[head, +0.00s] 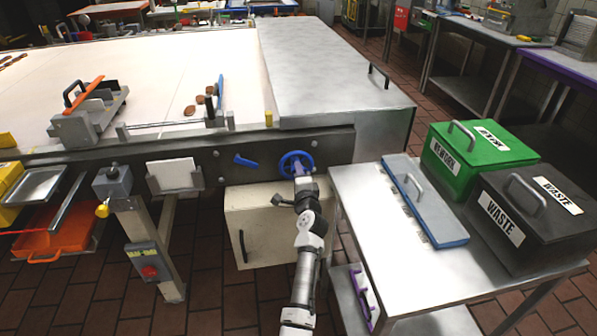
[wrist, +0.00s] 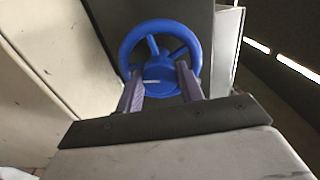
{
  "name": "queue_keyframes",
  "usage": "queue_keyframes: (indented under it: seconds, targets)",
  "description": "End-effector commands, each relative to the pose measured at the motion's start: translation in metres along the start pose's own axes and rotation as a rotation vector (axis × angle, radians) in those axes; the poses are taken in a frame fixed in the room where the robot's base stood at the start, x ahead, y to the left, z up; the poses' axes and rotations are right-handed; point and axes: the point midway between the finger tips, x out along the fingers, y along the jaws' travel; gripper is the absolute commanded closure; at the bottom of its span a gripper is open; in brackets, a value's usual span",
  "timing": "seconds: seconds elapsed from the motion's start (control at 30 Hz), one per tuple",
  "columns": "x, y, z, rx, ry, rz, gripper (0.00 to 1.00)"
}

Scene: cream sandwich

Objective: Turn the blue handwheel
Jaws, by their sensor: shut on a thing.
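The blue handwheel (head: 285,161) is mounted on the dark side rail of the conveyor table, near the right end of the rail. In the wrist view the handwheel (wrist: 131,43) shows its rim, spokes and hub straight ahead. My gripper (head: 301,172) reaches up to the wheel from the front. In the wrist view its two purple-grey fingers (wrist: 160,83) are at the lower part of the wheel, one on each side of the hub. The gripper is shut on the wheel. The exact contact points on the wheel are partly hidden by the fingers.
A blue lever (head: 246,161) sits on the rail left of the wheel. A cream cabinet (head: 262,222) is below. A steel side table (head: 372,229) stands close on the right, with a green REWORK bin (head: 463,172) and a black WASTE bin (head: 478,243).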

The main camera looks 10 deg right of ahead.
Motion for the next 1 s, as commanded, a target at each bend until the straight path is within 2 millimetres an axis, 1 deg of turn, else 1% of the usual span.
queue_keyframes:
  seconds: [0.1, 0.6, 0.8, 1.0]
  targets:
    - [-0.0003, -0.0010, 0.0004, 0.114, -0.001, 0.004, 0.85]
    - [-0.0004, -0.0008, 0.0003, 0.574, 0.000, 0.005, 0.85]
    - [-0.0004, -0.0006, 0.0004, 0.715, 0.000, 0.004, 0.85]
    - [-0.0004, 0.0002, -0.0001, 0.811, 0.001, 0.003, 0.85]
